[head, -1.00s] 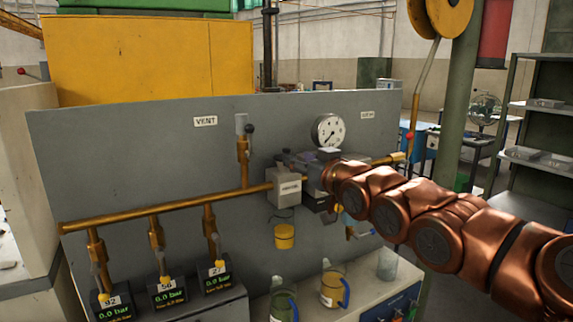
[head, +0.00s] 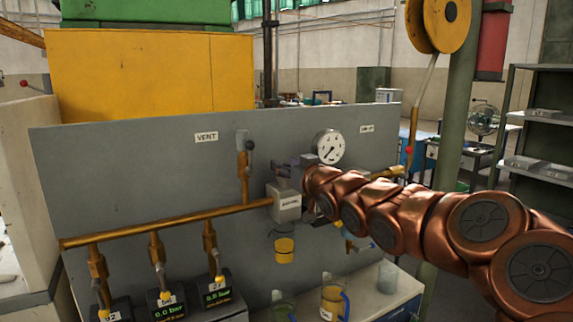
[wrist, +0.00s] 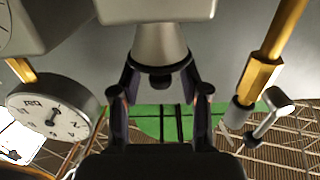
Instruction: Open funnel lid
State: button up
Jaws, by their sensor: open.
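In the wrist view, a pale metal funnel-like cone (wrist: 160,42) stands against a light grey box (wrist: 155,8). A dark rounded cap or knob (wrist: 160,80) is at the cone's wide end. I cannot tell from here whether this is the lid. My gripper (wrist: 160,74) is open, with one dark finger on each side of the cone's end; contact is not clear. In the head view, my gripper (head: 287,172) is beside the pipe's grey box (head: 287,203), and the funnel cannot be made out there.
A round gauge (head: 329,146) is close to my wrist and also shows in the wrist view (wrist: 52,115). A brass pipe (head: 165,222) crosses the grey panel. A yellow bucket (head: 284,249) hangs below the box. Jugs (head: 334,298) stand on the bench below.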

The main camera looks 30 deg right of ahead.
jog(key=shift+c, duration=0.2)
grip_shut()
dwell(0.3)
